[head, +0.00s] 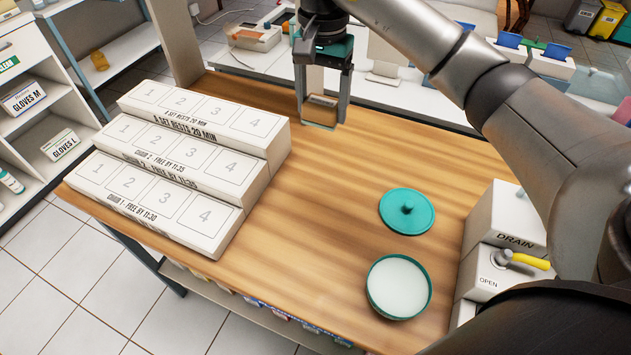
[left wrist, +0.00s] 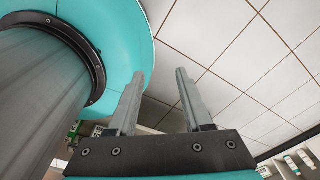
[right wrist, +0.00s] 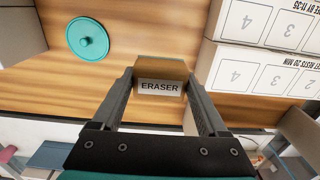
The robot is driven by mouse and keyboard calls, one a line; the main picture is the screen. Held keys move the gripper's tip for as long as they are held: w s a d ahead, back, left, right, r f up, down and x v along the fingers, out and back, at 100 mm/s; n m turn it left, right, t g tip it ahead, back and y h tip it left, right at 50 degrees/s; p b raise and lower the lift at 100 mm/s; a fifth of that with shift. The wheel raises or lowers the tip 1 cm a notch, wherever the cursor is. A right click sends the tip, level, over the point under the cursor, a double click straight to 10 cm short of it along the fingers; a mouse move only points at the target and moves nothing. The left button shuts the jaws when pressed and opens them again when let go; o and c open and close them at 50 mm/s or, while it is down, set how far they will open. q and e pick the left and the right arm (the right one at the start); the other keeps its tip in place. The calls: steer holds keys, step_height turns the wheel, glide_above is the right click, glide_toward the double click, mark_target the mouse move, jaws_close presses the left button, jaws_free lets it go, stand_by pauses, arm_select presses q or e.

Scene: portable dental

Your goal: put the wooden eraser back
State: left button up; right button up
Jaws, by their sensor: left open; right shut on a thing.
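The wooden eraser (head: 320,101) is between the fingers of my right gripper (head: 322,118), at the far edge of the wooden table. In the right wrist view the eraser (right wrist: 162,67) shows as a tan block between the fingertips, with a pale face lettered ERASER just below it. I cannot tell whether it touches the table or is held slightly above it. My right gripper is shut on it. My left gripper (left wrist: 160,74) is open and empty, with floor tiles beyond it in the left wrist view; it is out of the head view.
White stepped blocks with numbered squares (head: 180,155) stand left of the right gripper. A teal lid (head: 407,211) and a teal-rimmed bowl (head: 399,287) sit front right. A drain box (head: 507,220) stands at the right edge. The table's middle (head: 310,220) is clear.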

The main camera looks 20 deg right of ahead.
steer(key=b, duration=0.3)
glide_above(320, 189)
step_height(320, 189, down, 14)
steer(key=shift+f, duration=0.95)
step_height(320, 189, down, 4)
steer(key=shift+r+b, duration=0.25)
steer(key=shift+b, duration=0.3)
arm_select(q)
steer(key=shift+t, duration=0.3)
steer(key=w+f, duration=0.1)
steer(key=a+f, duration=0.1)
steer(key=w+f, duration=0.1)
steer(key=f, duration=0.1)
steer(key=shift+w+a+f, duration=0.1)
steer(key=shift+w+a, duration=0.2)
steer(key=shift+a, duration=0.1)
arm_select(e)
steer(key=shift+f, duration=0.1)
steer(key=o, duration=0.7)
steer(key=shift+f, duration=0.1)
steer(key=o, duration=0.4)
arm_select(q)
steer(key=shift+s, duration=0.1)
